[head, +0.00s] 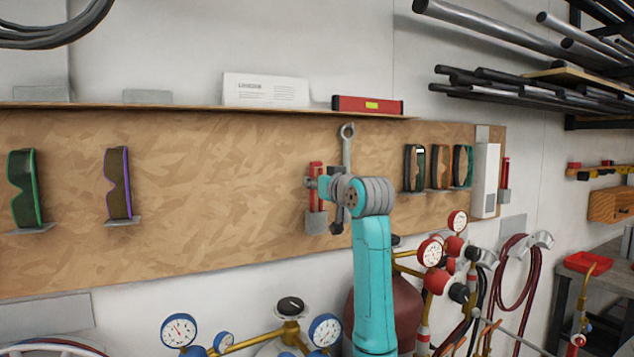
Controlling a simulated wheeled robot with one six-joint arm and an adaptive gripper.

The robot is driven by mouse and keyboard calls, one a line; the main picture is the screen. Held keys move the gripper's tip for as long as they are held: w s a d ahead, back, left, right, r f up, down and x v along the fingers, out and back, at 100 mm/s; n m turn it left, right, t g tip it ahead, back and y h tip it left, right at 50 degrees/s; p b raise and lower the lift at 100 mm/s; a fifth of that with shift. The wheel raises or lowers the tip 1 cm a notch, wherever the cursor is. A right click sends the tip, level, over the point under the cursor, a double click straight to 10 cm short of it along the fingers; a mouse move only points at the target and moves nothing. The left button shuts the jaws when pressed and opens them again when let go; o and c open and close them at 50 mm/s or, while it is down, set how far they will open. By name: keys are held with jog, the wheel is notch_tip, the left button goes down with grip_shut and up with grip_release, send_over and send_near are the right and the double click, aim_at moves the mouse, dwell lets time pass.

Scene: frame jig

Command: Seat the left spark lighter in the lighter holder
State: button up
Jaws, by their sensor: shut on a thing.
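A red upright tool, which I take for the left spark lighter (315,171), stands at a grey box-shaped holder (316,223) on the wooden wall board. It looks upright, with its lower end at or in the holder's mouth; the exact seating cannot be made out. My gripper (311,184) is at the tool's upper part, just above the holder. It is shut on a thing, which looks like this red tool. My wrist and arm hide part of the contact.
A wrench (347,145) hangs close above my wrist. Goggle-like items (440,168) and a white box (486,180) are on the board at right. Another red tool (505,172) stands in a grey holder beyond. Gauges (430,252) and a dark red cylinder (405,300) stand below.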

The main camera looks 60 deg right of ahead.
jog(key=shift+f, duration=0.2)
jog(key=o, duration=0.9)
jog(key=v, duration=1.2)
jog(key=shift+f, duration=0.1)
